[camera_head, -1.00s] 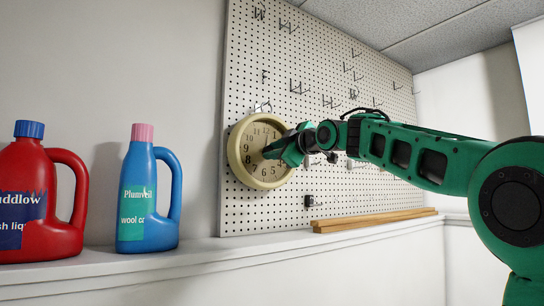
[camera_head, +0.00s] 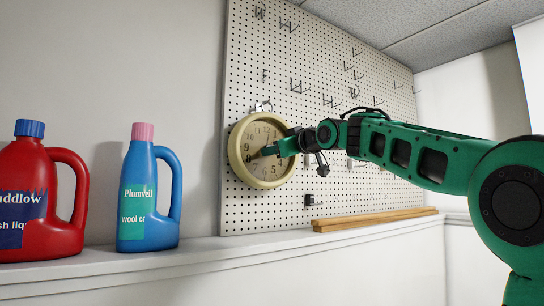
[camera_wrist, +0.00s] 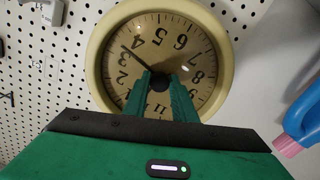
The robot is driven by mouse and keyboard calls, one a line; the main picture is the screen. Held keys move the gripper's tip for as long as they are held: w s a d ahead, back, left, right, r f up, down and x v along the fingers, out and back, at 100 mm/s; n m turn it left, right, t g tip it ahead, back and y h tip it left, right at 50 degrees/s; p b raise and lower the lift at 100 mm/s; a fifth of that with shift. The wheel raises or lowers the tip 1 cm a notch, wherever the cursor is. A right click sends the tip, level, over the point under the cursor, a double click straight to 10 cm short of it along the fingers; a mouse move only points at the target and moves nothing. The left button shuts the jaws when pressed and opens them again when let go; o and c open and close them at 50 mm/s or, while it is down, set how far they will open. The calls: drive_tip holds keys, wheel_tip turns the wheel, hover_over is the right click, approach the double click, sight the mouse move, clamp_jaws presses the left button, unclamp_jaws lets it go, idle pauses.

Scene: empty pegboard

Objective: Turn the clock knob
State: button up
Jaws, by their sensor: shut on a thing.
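The clock (camera_head: 243,168) is round, with a cream rim and a tan numbered face, and hangs on the pegboard. In the wrist view the clock (camera_wrist: 215,40) appears upside down. My gripper (camera_head: 270,150) reaches in from the right to the middle of the clock face. In the wrist view my gripper (camera_wrist: 162,88) has its green fingers at the dark knob, shut on it. The fingers partly hide the knob and the lower numbers in that view.
A red jug (camera_head: 40,200) and a blue bottle (camera_head: 150,200) with a pink cap stand on the ledge (camera_head: 200,258) at left. The bottle (camera_wrist: 305,118) also shows at the wrist view's right edge. Wooden strips (camera_head: 370,220) lie on the ledge. Metal hooks dot the pegboard (camera_head: 300,60).

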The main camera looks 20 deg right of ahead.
drive_tip(key=shift+r+m, duration=0.1)
drive_tip(key=shift+m, duration=1.1)
drive_tip(key=o, duration=1)
drive_tip(key=shift+o, duration=0.2)
drive_tip(key=shift+s, duration=0.1)
drive_tip(key=v, duration=1)
drive_tip(key=shift+s+d, duration=0.15)
drive_tip(key=shift+s, duration=0.1)
drive_tip(key=shift+f+m, duration=0.2)
drive_tip(key=shift+m, duration=0.1)
